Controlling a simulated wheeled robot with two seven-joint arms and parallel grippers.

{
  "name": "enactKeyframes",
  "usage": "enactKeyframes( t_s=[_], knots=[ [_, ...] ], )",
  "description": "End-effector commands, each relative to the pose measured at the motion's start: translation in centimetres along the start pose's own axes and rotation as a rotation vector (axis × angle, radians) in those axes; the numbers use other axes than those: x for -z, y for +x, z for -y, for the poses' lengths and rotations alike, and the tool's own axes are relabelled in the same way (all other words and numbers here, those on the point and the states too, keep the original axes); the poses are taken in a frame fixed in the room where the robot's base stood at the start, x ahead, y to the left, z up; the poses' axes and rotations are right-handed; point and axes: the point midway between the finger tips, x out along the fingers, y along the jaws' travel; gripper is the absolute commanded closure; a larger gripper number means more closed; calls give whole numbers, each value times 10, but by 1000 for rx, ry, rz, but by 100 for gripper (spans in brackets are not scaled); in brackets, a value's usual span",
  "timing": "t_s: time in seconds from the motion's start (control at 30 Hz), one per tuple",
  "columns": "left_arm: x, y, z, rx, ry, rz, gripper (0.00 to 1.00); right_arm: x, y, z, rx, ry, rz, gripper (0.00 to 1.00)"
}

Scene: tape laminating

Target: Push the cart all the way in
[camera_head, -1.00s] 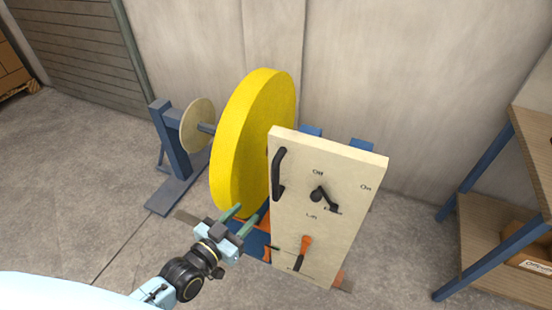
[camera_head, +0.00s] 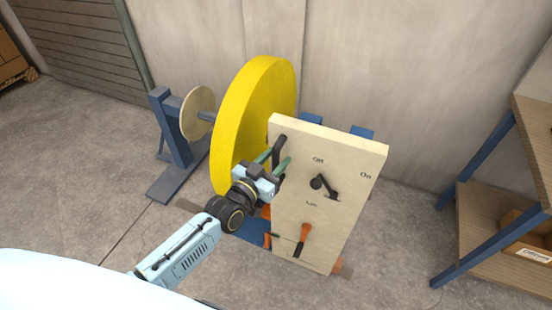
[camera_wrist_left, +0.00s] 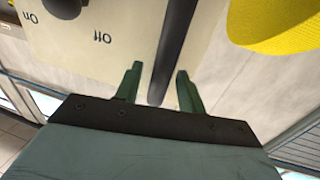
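The cart shows a cream upright panel (camera_head: 345,220) with a black vertical handle on its left edge. A big yellow roll (camera_head: 255,110) stands upright just behind and left of the panel. My left gripper (camera_head: 277,158) is at the black handle, which it partly hides in the head view. In the left wrist view the gripper (camera_wrist_left: 160,85) is open, with the black handle (camera_wrist_left: 175,45) between its two green fingers. Gaps show on both sides of the handle, so the fingers are not closed on it. My right gripper is out of view.
A blue stand (camera_head: 172,135) with a round wooden disc (camera_head: 196,113) is left of the roll. A wooden shelf with blue legs (camera_head: 484,255) stands at the right. The panel carries a black knob (camera_head: 318,182) and an orange lever (camera_head: 304,235). Floor at the left front is clear.

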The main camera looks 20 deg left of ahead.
Motion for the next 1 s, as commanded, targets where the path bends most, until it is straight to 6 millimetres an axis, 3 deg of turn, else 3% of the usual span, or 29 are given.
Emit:
enactKeyframes(
  t_s=[0.4, 0.7, 1.0],
  knots=[
    [0, 7, 0, 0, 1, 1, 62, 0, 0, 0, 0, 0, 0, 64],
    [0, 7, 0, 0, 1, 1, 100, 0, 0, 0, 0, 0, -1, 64],
    [0, 6, 4, 3, 2, 1, 100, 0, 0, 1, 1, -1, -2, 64]
  ],
)
